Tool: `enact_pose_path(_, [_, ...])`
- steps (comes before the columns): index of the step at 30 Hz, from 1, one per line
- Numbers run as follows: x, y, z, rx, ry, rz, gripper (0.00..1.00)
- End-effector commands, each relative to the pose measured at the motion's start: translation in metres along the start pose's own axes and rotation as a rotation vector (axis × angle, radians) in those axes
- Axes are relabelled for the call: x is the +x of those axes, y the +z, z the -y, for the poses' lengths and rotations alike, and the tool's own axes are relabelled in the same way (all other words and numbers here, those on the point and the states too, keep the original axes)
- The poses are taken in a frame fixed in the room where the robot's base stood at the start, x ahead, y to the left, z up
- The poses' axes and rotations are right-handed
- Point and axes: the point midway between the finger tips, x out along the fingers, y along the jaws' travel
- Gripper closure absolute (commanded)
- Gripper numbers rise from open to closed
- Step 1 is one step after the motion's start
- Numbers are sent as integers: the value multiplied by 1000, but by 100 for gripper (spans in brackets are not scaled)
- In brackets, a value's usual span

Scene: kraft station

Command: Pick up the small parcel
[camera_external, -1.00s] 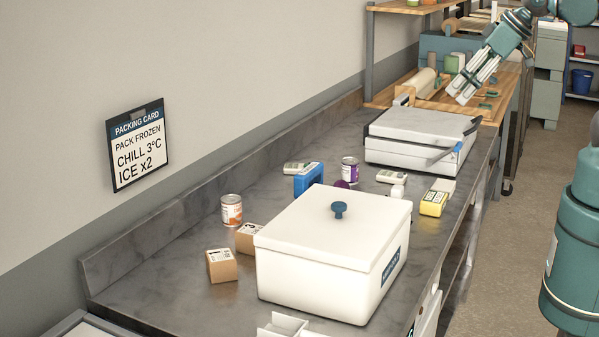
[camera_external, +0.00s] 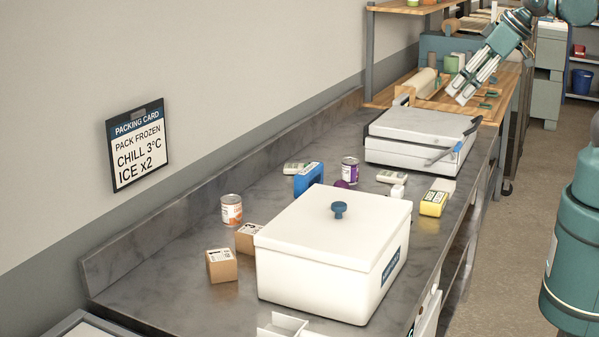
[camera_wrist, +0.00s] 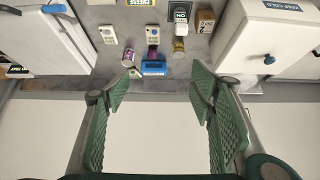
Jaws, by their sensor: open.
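Two small brown cartons stand on the grey counter left of the white lidded box: one in front (camera_external: 221,266), one just behind it (camera_external: 246,240), partly hidden by the box. Both have white labels. I cannot tell which is the small parcel. A brown carton with a "2" on its label also shows in the wrist view (camera_wrist: 206,20), at the top. My gripper (camera_external: 467,92) is far off at the back right, above the wooden bench. In the wrist view my gripper (camera_wrist: 160,92) is open, with nothing between its green fingers.
The white lidded box (camera_external: 328,275) fills the near counter. The front left counter is clear.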

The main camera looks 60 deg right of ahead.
Motion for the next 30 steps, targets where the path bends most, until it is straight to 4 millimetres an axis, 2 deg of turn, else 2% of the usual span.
enact_pose_path(11, [20, -7, 11, 133, -10, 55, 45])
enact_pose_path(30, [91, -21, 50, 554, 27, 235, 45])
